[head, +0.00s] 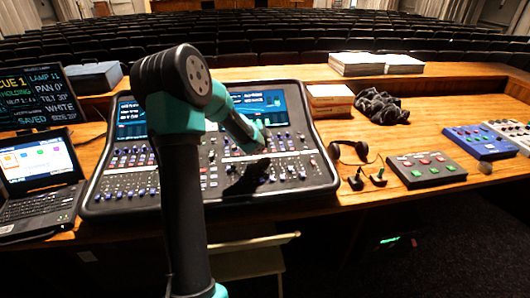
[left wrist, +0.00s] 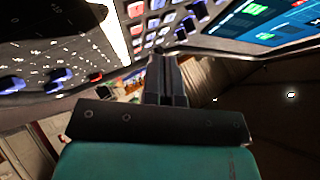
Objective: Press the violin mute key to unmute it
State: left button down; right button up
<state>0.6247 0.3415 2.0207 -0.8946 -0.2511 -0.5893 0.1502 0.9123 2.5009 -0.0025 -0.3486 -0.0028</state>
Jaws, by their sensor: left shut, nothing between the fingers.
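The mixing desk (head: 318,182) stands in the middle of the table, with two lit screens at its top and rows of small keys, knobs and faders. My left gripper (head: 262,148) is over the right half of the desk, fingers shut and empty. In the left wrist view the shut fingers (left wrist: 165,62) point at the desk face, near rows of pale and red keys (left wrist: 150,22) and dark blue knobs. I cannot read any label, so I cannot tell which key is the violin mute. Whether the fingertips touch the desk is unclear. My right gripper is not in view.
A laptop (head: 40,178) and a cue monitor (head: 36,98) stand left of the desk. Headphones (head: 348,150), a dark cloth (head: 380,106), a box with colored buttons (head: 426,169) and stacked books (head: 330,98) lie to the right. Rows of seats fill the background.

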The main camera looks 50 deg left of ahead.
pick_arm(q)
jog(key=shift+a+f, duration=0.15)
jog(key=shift+f, duration=1)
jog(key=shift+f, duration=0.15)
dwell(1.1)
jog(key=shift+w+f, duration=0.1)
jog(key=shift+f, duration=0.15)
jog(key=shift+f, duration=0.3)
dwell(0.6)
jog(key=shift+r, duration=0.7)
jog(key=shift+s+d+r, duration=0.1)
jog(key=shift+d+r, duration=0.05)
jog(key=shift+r, duration=1.1)
jog(key=shift+s+d+r, duration=0.1)
jog(key=shift+r, duration=1.15)
